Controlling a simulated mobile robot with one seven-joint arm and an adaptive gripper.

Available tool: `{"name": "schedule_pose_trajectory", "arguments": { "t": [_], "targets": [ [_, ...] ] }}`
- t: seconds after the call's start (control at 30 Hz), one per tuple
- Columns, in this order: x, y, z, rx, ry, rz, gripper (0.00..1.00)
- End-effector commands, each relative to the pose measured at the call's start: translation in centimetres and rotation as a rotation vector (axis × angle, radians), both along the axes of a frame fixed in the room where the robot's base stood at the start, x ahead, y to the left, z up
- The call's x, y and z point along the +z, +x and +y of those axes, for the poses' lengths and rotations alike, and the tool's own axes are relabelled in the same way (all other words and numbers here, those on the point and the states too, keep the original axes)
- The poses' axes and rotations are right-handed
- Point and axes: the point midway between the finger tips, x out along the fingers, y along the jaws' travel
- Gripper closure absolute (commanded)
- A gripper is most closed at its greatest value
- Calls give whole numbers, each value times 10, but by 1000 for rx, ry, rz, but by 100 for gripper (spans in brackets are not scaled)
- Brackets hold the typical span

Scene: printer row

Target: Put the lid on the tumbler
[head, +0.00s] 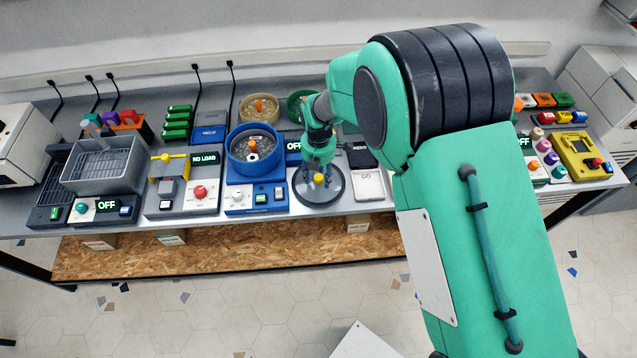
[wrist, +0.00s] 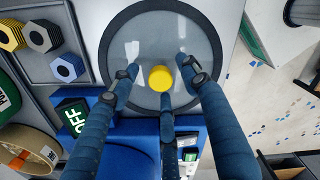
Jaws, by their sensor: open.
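The lid (head: 301,189) is a round clear disc with a dark rim and a yellow knob (head: 319,179). It lies flat on the bench, just right of the tumbler. In the wrist view the lid (wrist: 122,45) fills the upper middle, with its knob (wrist: 161,78) near the centre. The tumbler (head: 235,165) is a blue round bowl on a blue base, open on top, with an orange centre post and a part inside. My gripper (head: 319,163) is over the lid, pointing down. Its open fingers (wrist: 163,88) are spread about the knob with nothing held.
A tan bowl (head: 259,108) and a green bowl (head: 296,105) stand behind. The wrist view shows hex pieces (wrist: 40,38) in a tray.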

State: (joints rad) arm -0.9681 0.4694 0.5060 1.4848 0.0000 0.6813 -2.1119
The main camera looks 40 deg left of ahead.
Motion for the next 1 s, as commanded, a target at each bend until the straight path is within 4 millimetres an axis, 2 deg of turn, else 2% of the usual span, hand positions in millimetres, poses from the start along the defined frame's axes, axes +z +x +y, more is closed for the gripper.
{"name": "schedule_pose_trajectory", "arguments": {
  "t": [0.17,0.67,0.73,0.9,0.93,1.0],
  "targets": [
    [-9,0,0,0,0,0,54],
    [-10,0,0,0,0,0,54],
    [-10,0,0,0,0,0,62],
    [-10,0,0,0,0,0,96],
    [-10,0,0,0,0,0,100],
    [-9,0,0,0,0,0,100]
  ]
}}
